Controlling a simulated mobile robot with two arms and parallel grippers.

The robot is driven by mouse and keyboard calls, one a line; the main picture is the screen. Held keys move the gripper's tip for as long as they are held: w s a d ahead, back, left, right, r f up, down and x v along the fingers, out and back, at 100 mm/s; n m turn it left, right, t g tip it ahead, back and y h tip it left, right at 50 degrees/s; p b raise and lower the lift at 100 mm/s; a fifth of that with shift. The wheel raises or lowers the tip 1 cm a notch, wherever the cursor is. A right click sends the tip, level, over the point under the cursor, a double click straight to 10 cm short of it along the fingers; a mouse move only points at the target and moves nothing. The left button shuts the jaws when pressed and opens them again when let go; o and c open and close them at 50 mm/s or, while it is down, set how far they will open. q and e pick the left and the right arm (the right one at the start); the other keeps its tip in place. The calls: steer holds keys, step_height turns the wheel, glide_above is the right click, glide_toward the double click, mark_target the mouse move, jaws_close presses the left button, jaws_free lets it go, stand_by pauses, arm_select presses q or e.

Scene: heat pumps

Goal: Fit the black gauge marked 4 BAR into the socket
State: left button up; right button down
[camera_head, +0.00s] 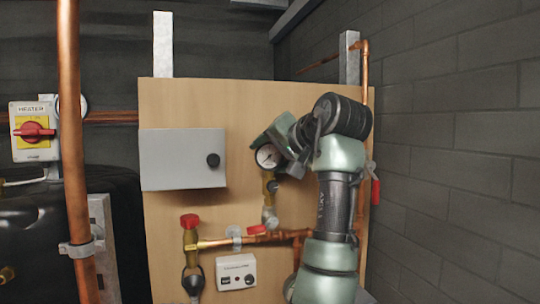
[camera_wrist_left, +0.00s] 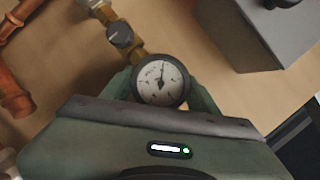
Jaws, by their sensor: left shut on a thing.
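A round gauge with a white face and dark rim (camera_head: 267,156) is held in my left gripper (camera_head: 276,148) in front of the wooden board. In the left wrist view the gauge (camera_wrist_left: 160,82) sits between the green fingers, which are shut on it. Its face marking is too small to read. Right below it in the head view is a brass fitting (camera_head: 268,184), also in the left wrist view (camera_wrist_left: 137,50), with a dark knob (camera_wrist_left: 120,36). The gauge's lower end meets the fitting; I cannot tell how deep it sits. My right gripper is not in view.
A grey box (camera_head: 183,158) is mounted left of the gauge. Below run copper pipes (camera_head: 255,239) with red-handled valves and a white control box (camera_head: 236,272). A vertical copper pipe (camera_head: 75,150) stands at the left. A brick wall (camera_head: 460,150) bounds the right.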

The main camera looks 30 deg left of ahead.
arm_select(q)
steer(key=o, duration=1.9)
steer(key=shift+c, duration=0.2)
steer(key=v, duration=0.8)
steer(key=shift+s+d+p, duration=0.2)
steer(key=shift+d+p, duration=0.1)
steer(key=shift+p, duration=0.1)
